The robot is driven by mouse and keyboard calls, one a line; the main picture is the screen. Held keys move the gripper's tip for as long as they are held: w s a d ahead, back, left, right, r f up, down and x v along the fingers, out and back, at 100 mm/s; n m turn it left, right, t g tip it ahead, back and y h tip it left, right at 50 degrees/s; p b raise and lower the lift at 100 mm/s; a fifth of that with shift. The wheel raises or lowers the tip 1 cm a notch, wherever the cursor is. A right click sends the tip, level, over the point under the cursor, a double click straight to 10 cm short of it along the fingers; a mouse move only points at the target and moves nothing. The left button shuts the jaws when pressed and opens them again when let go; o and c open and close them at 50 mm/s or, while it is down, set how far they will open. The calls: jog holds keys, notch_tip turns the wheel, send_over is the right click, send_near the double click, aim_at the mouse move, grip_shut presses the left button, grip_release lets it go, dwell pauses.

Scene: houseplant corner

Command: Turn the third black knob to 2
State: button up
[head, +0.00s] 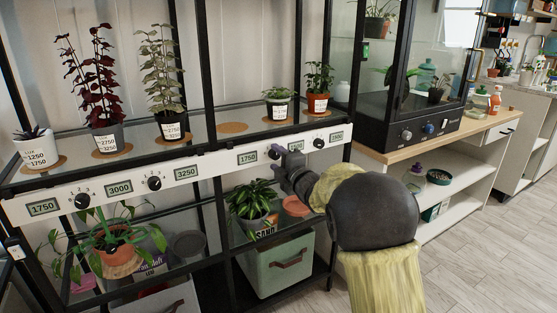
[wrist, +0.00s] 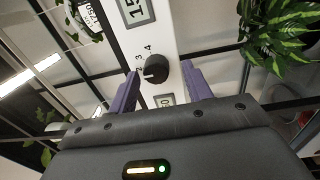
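The white panel (head: 220,161) on the shelf front carries black knobs and green displays. The first knob (head: 82,201) and second knob (head: 154,183) are on the left half; another knob (head: 319,142) is at the right end. The third knob is largely hidden by my gripper (head: 275,153) in the head view. In the wrist view, a black knob (wrist: 155,69) with digits including 3 and 4 beside it lies ahead between the purple fingers of my open gripper (wrist: 160,90). The fingers look apart from the knob.
Potted plants, such as a reddish one (head: 319,84), stand on the shelf above the panel. A glass cabinet (head: 425,80) is at the right. Floor (head: 480,225) is clear at right.

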jog(key=shift+d+r, duration=0.15)
jog(key=shift+s+d, duration=0.3)
jog(key=shift+s, duration=0.05)
jog(key=p+v, duration=0.2)
jog(key=v, duration=1.4)
jog(key=shift+s+f, duration=0.2)
jog(key=shift+f, duration=0.1)
